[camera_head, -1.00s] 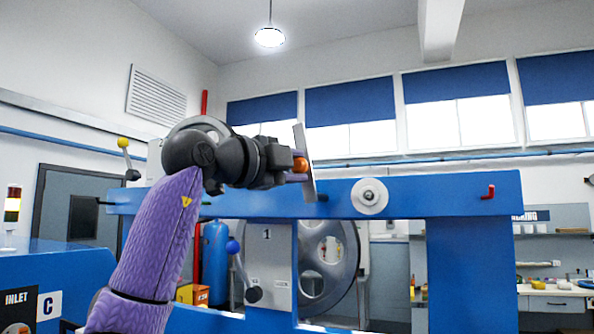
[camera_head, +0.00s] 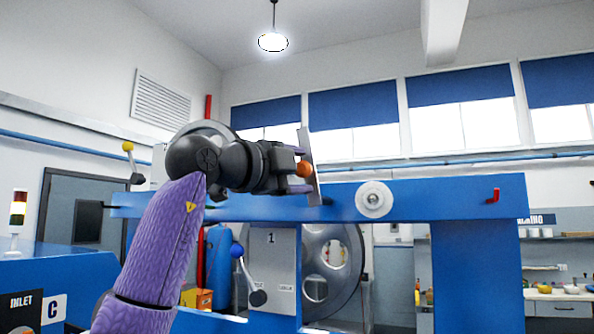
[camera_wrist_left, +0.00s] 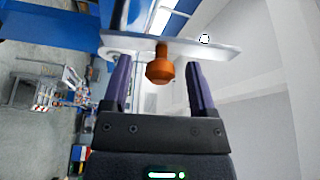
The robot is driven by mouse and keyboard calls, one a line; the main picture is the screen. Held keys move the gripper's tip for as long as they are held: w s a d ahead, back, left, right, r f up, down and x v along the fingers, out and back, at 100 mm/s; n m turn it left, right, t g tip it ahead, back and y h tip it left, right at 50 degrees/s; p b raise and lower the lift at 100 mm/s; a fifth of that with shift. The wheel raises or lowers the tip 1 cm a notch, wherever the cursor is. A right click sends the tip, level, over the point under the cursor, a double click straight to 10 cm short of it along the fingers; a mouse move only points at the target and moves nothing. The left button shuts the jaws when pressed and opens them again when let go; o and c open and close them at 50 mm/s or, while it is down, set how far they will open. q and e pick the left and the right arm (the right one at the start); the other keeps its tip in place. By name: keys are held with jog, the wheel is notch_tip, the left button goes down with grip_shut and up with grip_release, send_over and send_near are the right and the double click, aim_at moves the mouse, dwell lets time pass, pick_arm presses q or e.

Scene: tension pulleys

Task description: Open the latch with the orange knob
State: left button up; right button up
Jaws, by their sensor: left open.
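The orange knob (camera_head: 304,169) sticks out from a flat metal latch plate (camera_head: 311,150) above the blue beam. In the left wrist view the knob (camera_wrist_left: 160,68) stands between the two purple fingers, with gaps on both sides. The latch plate (camera_wrist_left: 205,52) runs across just beyond the fingertips. My left gripper (camera_head: 297,174) is open around the knob, its fingers reaching toward the plate. In the left wrist view the gripper (camera_wrist_left: 158,75) shows one finger on each side of the knob. My right gripper is out of view.
The blue beam (camera_head: 440,196) runs across the machine, with a white round roller (camera_head: 374,200) and a red hook (camera_head: 493,195) to the right. A blue-knobbed lever (camera_head: 238,250) and a large grey wheel (camera_head: 335,262) sit below. A yellow-knobbed lever (camera_head: 128,146) stands at left.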

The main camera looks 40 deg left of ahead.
pick_arm(q)
jog(key=s+a+b, duration=0.1)
jog(key=s+b, duration=0.2)
jog(key=s, duration=0.6)
jog(key=shift+s+a+f, duration=0.25)
jog(key=shift+s+f, duration=0.1)
jog(key=shift+s, duration=0.05)
